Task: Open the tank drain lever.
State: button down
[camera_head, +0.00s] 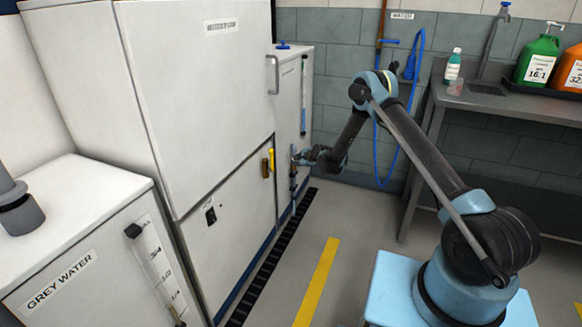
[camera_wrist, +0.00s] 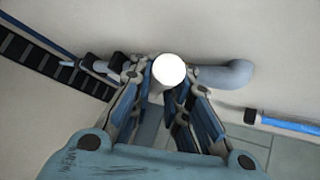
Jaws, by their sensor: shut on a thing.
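The tank drain lever (camera_wrist: 168,70) shows in the wrist view as a pale bar with a bright white round end, between my fingers. My gripper (camera_wrist: 165,95) is shut on it, with a finger on each side. A grey elbow pipe (camera_wrist: 228,74) sticks out of the tank wall just beside and behind the lever. In the head view my gripper (camera_head: 298,160) is low on the front of the white tank (camera_head: 290,100) at the back. The lever is mostly hidden by my gripper there.
A tall white cabinet (camera_head: 200,110) with a yellow handle (camera_head: 271,158) stands close left of my gripper. A black floor grate (camera_head: 275,250) runs along its foot. The grey water tank (camera_head: 85,200) is at front left. A bench (camera_head: 490,105) with bottles is at right.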

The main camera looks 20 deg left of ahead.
jog(key=shift+w+a+r, duration=0.1)
dwell(0.4)
jog(key=c, duration=1.6)
grip_release()
jog(key=shift+v, duration=3.95)
jog(key=shift+w, duration=0.15)
